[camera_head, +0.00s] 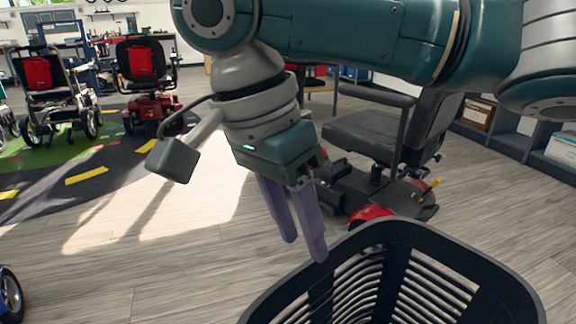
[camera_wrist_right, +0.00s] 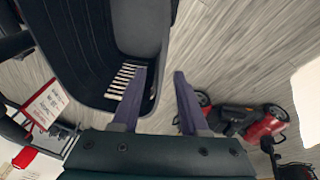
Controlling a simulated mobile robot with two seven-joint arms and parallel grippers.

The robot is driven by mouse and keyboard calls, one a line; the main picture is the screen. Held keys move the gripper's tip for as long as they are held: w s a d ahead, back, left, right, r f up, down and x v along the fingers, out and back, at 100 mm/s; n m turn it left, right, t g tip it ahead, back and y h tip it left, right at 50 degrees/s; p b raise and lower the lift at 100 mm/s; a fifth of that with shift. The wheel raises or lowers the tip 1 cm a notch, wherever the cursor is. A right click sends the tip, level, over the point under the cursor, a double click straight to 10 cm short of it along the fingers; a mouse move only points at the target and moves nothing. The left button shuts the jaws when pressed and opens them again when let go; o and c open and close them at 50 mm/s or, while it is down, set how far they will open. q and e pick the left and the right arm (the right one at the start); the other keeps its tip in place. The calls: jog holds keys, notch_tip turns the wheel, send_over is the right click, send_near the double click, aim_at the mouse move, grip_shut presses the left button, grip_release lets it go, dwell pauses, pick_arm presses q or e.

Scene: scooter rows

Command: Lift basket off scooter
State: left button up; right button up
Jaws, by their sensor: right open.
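The black slatted basket (camera_head: 480,262) stands at the bottom right of the head view, cut off by the lower edge. In the right wrist view the basket (camera_wrist_right: 75,60) fills the upper left. My right gripper (camera_head: 303,250) is open and empty, fingers pointing down near the basket's far left rim. In the right wrist view the gripper (camera_wrist_right: 160,72) has its left finger over the basket and its right finger over floor, with the rim between them in the picture. I cannot tell whether it touches. What carries the basket is hidden. My left gripper is not in view.
A red and black scooter with a dark seat (camera_head: 370,140) stands just behind the basket. A red scooter (camera_head: 150,105) and a wheelchair (camera_head: 55,100) stand at the far left. Shelves (camera_head: 515,135) line the right. Wood floor is clear at centre left.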

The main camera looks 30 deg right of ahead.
aim_at(322, 278)
jog(key=shift+m, duration=0.4)
jog(key=x, duration=0.2)
jog(key=b+x, duration=0.1)
jog(key=x, duration=0.1)
jog(key=b+x, duration=0.1)
jog(key=x, duration=0.1)
jog(key=shift+w+d+r, duration=0.1)
jog(key=shift+w+d, duration=0.1)
jog(key=shift+d, duration=0.15)
jog(key=b+x, duration=0.1)
jog(key=x, duration=0.1)
jog(key=b+x, duration=0.1)
jog(key=shift+w+d+f+b, duration=0.1)
jog(key=shift+d+f+b, duration=0.2)
jog(key=shift+d+b, duration=0.1)
jog(key=shift+d+f, duration=0.15)
jog(key=shift+f, duration=0.35)
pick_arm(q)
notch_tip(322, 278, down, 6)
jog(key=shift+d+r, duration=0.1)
pick_arm(e)
jog(key=shift+c, duration=0.4)
grip_shut()
